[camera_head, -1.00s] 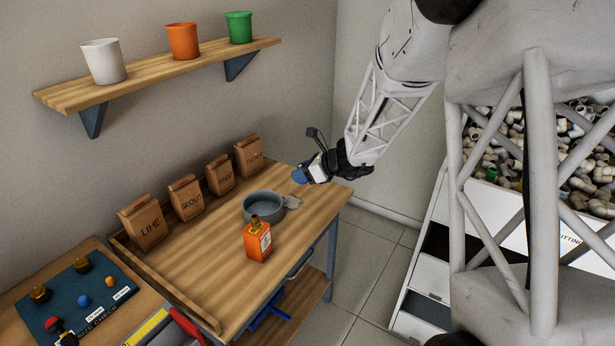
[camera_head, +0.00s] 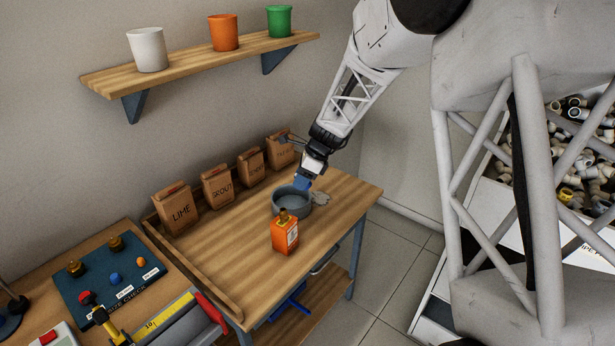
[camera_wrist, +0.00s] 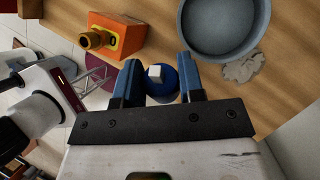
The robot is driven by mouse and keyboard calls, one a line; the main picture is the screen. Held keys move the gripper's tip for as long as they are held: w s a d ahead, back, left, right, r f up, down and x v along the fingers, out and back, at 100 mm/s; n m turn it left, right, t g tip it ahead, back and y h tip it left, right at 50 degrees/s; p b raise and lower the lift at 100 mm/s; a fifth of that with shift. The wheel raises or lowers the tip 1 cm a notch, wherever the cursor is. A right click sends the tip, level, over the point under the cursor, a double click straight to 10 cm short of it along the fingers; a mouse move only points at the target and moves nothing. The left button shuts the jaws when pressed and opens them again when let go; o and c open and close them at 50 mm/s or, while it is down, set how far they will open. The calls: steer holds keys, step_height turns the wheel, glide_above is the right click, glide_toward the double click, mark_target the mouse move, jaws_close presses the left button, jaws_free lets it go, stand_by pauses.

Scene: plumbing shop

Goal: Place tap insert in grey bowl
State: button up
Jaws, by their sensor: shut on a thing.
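The tap insert (camera_wrist: 161,84) is a round blue piece with a white square stub, seen in the wrist view. My gripper (camera_wrist: 160,72) is shut on it, with one blue finger on each side. The grey bowl (camera_head: 291,209) stands on the wooden workbench; it also shows at the top right of the wrist view (camera_wrist: 187,38). The insert is hard to make out there between the blue fingers. The bowl's visible inside looks empty.
A crumpled grey cloth (camera_head: 321,199) lies right beside the bowl. Paper bags (camera_head: 218,187) line the bench's back. A shelf (camera_head: 190,68) with three cups hangs above. The bench's right end is clear.

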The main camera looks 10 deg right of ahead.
steer(key=h, duration=0.1)
steer(key=a+h, duration=0.1)
steer(key=n+g+h, duration=0.1)
steer(key=shift+w+a+f, duration=0.2)
steer(key=shift+w+f, duration=0.1)
steer(key=w+h, duration=0.1)
steer(key=h, duration=0.1)
step_height(320, 180, up, 3)
steer(key=n+h, duration=0.1)
steer(key=h, duration=0.4)
glide_above(290, 207)
steer(key=shift+g, duration=0.3)
steer(key=shift+f, duration=2.35)
steer(key=shift+f, duration=0.15)
steer(key=shift+f, duration=5.35)
